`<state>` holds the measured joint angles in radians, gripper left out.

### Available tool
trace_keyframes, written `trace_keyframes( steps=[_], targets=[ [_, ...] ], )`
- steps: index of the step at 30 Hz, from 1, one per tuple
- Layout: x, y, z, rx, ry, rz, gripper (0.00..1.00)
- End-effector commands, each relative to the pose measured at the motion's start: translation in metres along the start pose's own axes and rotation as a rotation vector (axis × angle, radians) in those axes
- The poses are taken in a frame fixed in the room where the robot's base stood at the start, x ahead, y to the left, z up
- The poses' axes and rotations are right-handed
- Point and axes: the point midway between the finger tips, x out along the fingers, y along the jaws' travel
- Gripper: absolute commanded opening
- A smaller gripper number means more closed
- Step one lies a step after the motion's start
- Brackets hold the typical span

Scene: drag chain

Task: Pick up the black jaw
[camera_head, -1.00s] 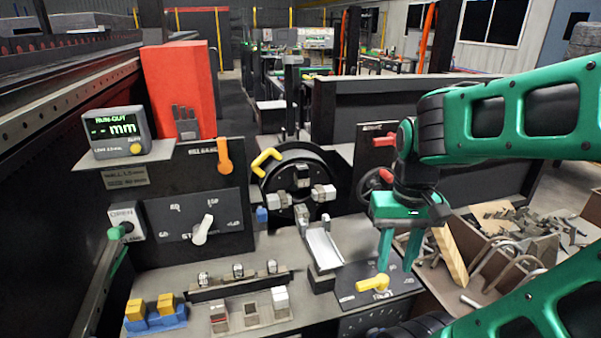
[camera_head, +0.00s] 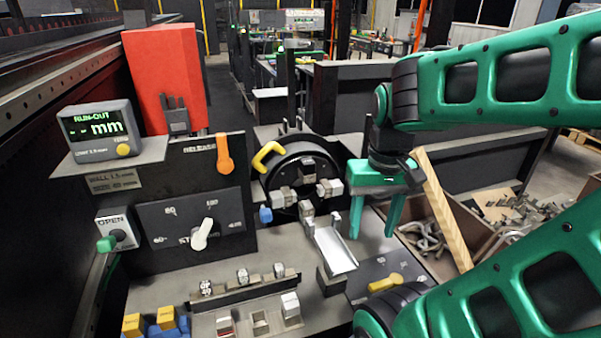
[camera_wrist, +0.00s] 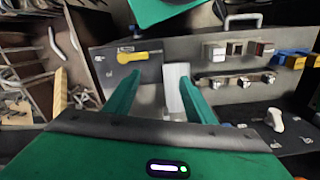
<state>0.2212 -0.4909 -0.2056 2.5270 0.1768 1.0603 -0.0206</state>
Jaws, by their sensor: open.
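My gripper (camera_head: 372,235) is open and empty, fingers pointing down, just right of the pale metal chute (camera_head: 335,249). In the wrist view its two green fingers (camera_wrist: 160,77) are apart, with the chute (camera_wrist: 176,85) between and beyond them. A small holder at the front of the bench has a red-marked place (camera_head: 226,325), a dark middle place (camera_head: 260,323) and a white block (camera_head: 290,307). I cannot tell for certain which piece is the black jaw; the dark place (camera_wrist: 236,48) also shows in the wrist view. My gripper is well apart from this holder.
A rail behind the holder carries small labelled blocks (camera_head: 243,277). A round chuck (camera_head: 306,180) with pale jaws stands behind the chute. A yellow lever (camera_head: 385,283), a dial panel (camera_head: 195,228) and yellow blocks (camera_head: 134,324) surround the work area. A scrap bin (camera_head: 480,240) lies right.

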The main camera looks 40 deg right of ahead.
Motion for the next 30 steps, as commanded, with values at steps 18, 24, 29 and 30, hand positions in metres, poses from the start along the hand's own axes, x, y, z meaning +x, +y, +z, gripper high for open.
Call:
trace_keyframes(
  steps=[18, 24, 29, 30],
  targets=[
    [-0.11, -0.093, -0.228, -0.243, 0.241, -0.026, 0.5],
    [-0.099, -0.102, -0.24, -0.258, 0.249, -0.03, 0.5],
    [-0.075, -0.104, -0.244, -0.259, 0.248, -0.03, 0.5],
    [-0.07, -0.105, -0.246, -0.26, 0.249, -0.03, 0.5]
  ],
)
